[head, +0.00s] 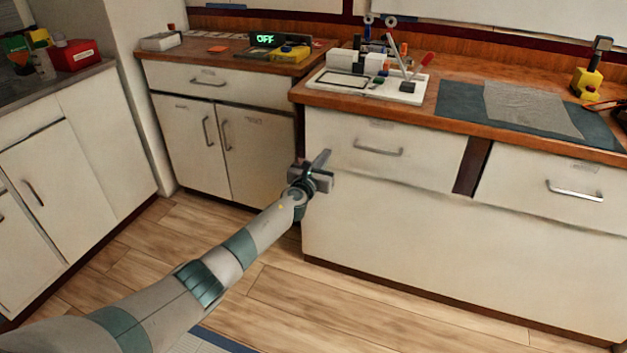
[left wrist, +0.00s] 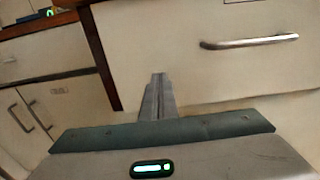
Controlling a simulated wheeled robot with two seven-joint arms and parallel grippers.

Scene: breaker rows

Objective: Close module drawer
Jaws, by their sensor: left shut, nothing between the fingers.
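A cream drawer (head: 340,135) with a metal bar handle (head: 378,149) is under the wooden counter. It looks about flush with the cabinet; I cannot tell whether a small gap remains. My left gripper (head: 322,165) is shut and empty, in front of the drawer's lower left corner, left of and below the handle. In the left wrist view the shut fingers (left wrist: 158,88) point toward the drawer's left side, with the handle (left wrist: 250,42) to their right. I cannot tell whether they touch the front. My right gripper is not in view.
A second drawer (head: 520,180) is at the right. A white tray (head: 400,92) with small items and a dark mat (head: 455,105) lie on the counter. Another cabinet (head: 180,130) stands at the left rear. Wooden floor (head: 290,285) is open in front.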

